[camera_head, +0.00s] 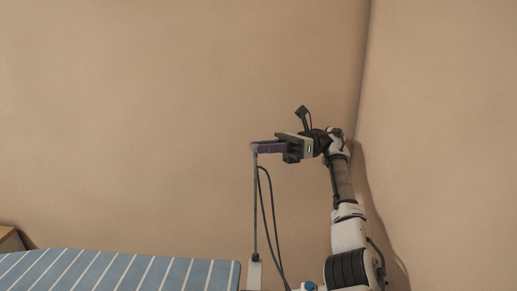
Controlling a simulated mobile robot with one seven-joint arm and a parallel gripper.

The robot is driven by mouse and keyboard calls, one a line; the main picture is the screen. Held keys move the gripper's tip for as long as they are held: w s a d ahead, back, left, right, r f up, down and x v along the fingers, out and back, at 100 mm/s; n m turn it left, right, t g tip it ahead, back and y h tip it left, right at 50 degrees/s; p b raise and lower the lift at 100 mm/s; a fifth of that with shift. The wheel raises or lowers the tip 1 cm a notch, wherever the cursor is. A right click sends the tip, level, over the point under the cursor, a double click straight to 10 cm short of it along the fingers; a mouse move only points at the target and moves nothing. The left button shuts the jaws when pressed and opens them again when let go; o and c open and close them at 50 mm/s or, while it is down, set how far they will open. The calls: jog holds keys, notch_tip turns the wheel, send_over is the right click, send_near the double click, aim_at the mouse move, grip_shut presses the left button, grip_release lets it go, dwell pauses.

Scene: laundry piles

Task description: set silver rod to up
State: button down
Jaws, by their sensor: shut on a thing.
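The silver rod (255,205) is a thin grey rod standing close to upright at the right end of the ironing board (110,272). Its lower end meets a pale mount (254,272) beside the board. My gripper (256,147) reaches in from the right at the rod's top end. Its dark purple fingers are shut on the top of the rod and hide the exact contact.
A dark cable (266,215) hangs in a loop just right of the rod, down to the lower edge. A wooden piece of furniture (10,240) stands at the far left. Bare tan walls meet in a corner behind my arm. The space above the board is clear.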

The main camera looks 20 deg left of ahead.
jog(key=shift+d, duration=0.2)
jog(key=c, duration=1.2)
grip_release()
jog(key=shift+w+d, duration=0.15)
jog(key=shift+d, duration=0.05)
jog(key=shift+c, duration=0.2)
jog(key=shift+a, duration=0.1)
